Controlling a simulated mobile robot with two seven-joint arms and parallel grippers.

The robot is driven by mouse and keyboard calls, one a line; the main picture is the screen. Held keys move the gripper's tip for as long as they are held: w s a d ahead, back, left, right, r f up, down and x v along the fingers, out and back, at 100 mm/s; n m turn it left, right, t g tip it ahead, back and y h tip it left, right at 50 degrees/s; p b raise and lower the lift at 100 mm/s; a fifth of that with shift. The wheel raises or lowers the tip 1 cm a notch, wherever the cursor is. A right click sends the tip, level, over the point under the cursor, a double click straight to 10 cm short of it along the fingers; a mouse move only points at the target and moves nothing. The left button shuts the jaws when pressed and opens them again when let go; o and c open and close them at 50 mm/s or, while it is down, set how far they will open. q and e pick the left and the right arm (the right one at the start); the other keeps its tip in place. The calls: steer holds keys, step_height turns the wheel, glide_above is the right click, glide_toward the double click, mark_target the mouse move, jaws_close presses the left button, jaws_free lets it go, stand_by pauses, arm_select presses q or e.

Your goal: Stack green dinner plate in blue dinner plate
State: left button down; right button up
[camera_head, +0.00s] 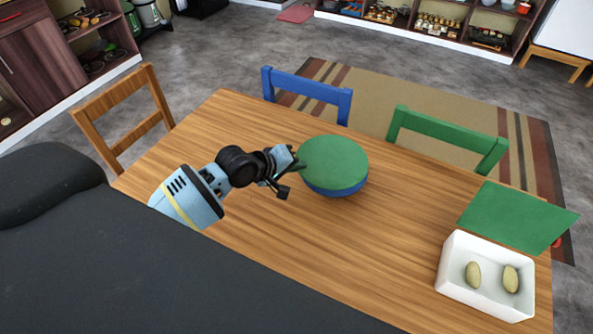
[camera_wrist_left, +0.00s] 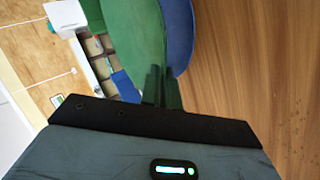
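The green dinner plate (camera_head: 333,157) is over the blue dinner plate (camera_head: 338,192) near the middle of the wooden table. The green one covers most of the blue one, whose side shows below along the near edge. I cannot tell whether the green plate rests fully in it. My left gripper (camera_head: 301,166) is at the left rim of the green plate. In the left wrist view, the gripper fingers (camera_wrist_left: 162,88) are close together at the edge of the green plate (camera_wrist_left: 134,35), with the blue plate (camera_wrist_left: 178,36) just beside. My right gripper is not in view.
A white box (camera_head: 454,287) with two yellowish oval items and a green lid or sheet (camera_head: 515,217) is at the table's right end. Blue (camera_head: 307,85), green (camera_head: 447,137) and wooden (camera_head: 122,108) chairs stand around the table. The tabletop between plates and box is clear.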

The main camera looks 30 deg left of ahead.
arm_select(q)
step_height(320, 180, down, 2)
steer(key=shift+f, duration=0.1)
steer(key=shift+f, duration=0.55)
steer(key=c, duration=2.1)
jaws_free()
steer(key=o, duration=0.5)
steer(key=shift+c, duration=0.2)
